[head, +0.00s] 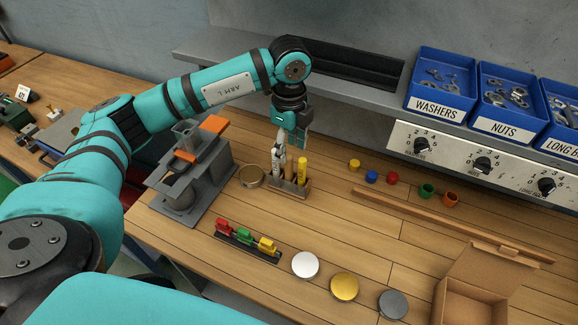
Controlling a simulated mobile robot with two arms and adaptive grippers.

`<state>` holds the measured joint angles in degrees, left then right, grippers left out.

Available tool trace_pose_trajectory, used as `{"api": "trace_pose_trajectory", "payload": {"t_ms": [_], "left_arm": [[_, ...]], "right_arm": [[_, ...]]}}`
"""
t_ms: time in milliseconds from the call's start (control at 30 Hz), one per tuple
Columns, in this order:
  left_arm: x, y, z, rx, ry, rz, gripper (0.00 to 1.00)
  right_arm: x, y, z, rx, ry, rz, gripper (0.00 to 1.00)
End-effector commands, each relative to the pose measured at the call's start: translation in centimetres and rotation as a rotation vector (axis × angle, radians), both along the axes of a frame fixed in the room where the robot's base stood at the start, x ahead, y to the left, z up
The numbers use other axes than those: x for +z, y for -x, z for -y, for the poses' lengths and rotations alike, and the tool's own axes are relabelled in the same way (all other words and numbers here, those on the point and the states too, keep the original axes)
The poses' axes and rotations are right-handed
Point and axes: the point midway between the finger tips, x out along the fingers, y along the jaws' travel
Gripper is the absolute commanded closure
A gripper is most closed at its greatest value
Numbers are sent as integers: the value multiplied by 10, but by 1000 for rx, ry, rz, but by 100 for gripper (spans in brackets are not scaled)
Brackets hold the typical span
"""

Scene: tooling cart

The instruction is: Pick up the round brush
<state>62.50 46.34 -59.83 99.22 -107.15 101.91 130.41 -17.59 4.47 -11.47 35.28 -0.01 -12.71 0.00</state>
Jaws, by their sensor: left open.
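A small wooden holder (293,188) stands upright on the bench near the middle, with several slim tools in it. A yellow tool (302,171) stands at its right side, and a darker one shows beside it. I cannot tell for sure which of them is the round brush. My left gripper (290,146) points down just above and behind the holder, open, its fingers close to the tool tops. A grey-white shape overlaps the holder's left side; its lower end is hard to separate from the tools. My right gripper is not in view.
A grey stand (190,180) is left of the holder, with a round tin (251,176) between. Coloured blocks on a rack (247,246), several discs (305,264) and an open cardboard box (483,285) lie in front. A shelf with blue bins (440,84) is behind.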

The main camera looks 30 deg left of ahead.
Motion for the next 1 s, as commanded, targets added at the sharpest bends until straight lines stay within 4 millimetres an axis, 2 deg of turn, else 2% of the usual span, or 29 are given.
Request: {"api": "trace_pose_trajectory", "payload": {"t_ms": [133,333,533,700,933,1000], "left_arm": [[-21,0,0,0,0,-2,52],[-34,0,-1,-1,-1,-2,52],[-60,1,-3,0,-2,-4,52],[-81,0,-3,0,-1,-1,52],[-84,-1,-3,-1,0,1,52],[-84,-1,-3,-1,0,1,59]], "right_arm": [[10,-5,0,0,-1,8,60],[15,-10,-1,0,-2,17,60],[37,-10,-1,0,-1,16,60],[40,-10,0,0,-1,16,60],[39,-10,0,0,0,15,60],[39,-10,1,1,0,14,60]]}}
